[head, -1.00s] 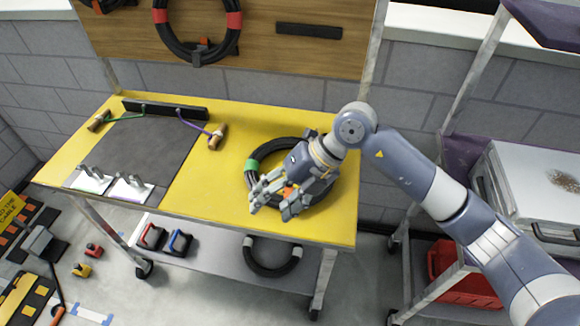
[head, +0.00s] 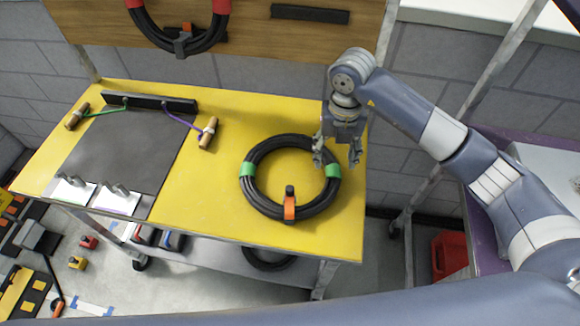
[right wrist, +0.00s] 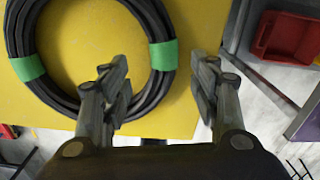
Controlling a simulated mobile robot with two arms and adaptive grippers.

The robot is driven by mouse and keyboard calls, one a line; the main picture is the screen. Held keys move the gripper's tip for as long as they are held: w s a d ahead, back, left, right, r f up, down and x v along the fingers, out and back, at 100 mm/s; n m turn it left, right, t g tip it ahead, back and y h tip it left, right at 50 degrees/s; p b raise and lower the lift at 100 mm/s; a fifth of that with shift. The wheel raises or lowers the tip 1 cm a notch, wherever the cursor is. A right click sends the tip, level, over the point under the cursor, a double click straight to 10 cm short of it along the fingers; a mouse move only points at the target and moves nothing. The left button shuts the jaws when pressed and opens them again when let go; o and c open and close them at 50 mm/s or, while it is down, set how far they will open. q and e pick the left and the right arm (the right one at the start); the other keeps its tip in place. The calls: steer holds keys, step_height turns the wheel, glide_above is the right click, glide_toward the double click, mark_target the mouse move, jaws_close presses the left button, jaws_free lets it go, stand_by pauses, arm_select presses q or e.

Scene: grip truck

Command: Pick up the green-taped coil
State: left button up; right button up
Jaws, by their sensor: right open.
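The green-taped coil (head: 262,200) is a black cable ring lying flat on the yellow tabletop (head: 215,215). It has green tape on its left and right sides and an orange clip (head: 290,205) at its front. My right gripper (head: 337,162) points down at the coil's right edge, beside the right green tape. Its fingers are open and empty. In the right wrist view the coil (right wrist: 150,95) is at the upper left, with its right green tape ahead of the left finger; the open jaws (right wrist: 160,85) face its right side. My left gripper is not seen.
A dark mat (head: 125,155) with purple and green cables covers the table's left part. A red-taped coil (head: 152,30) hangs on the wooden board behind. A lower shelf (head: 215,262) holds another coil. A red bin (head: 450,255) stands at the right.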

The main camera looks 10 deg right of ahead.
mark_target(332, 169)
steer(key=shift+s+f, duration=0.1)
steer(key=shift+f, duration=0.8)
steer(key=shift+f+p, duration=0.3)
step_height(332, 169, down, 4)
steer(key=shift+d+f+p, duration=0.1)
steer(key=shift+f+p, duration=0.05)
steer(key=shift+p, duration=0.85)
steer(key=shift+f, duration=0.25)
steer(key=shift+w+f, duration=0.1)
steer(key=shift+w, duration=0.15)
steer(key=shift+c, duration=0.8)
jaws_close()
steer(key=shift+r, duration=0.2)
arm_select(q)
steer(key=s+r, duration=0.2)
steer(key=shift+r, duration=0.35)
